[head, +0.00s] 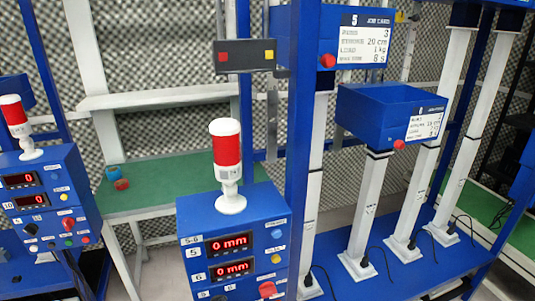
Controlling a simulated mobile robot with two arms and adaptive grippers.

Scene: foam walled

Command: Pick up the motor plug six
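Small black plugs with dark cables show at the feet of the white columns on the blue base. One plug (365,262) is at the foot of the column (370,205) under the blue box (385,108). Another plug (412,243) is at the foot of the column to its right, and one more (451,228) is farther right. A plug (308,280) also shows at the foot of the column by the blue post. No number can be read on any plug. Neither of my grippers is in view.
A blue control box (215,262) with 0 mm displays, marked 5 and 6, stands in front with a red-white lamp (227,155). A similar box (45,195) is at left. A blue post (301,100) rises at centre. A green table (160,180) stands behind.

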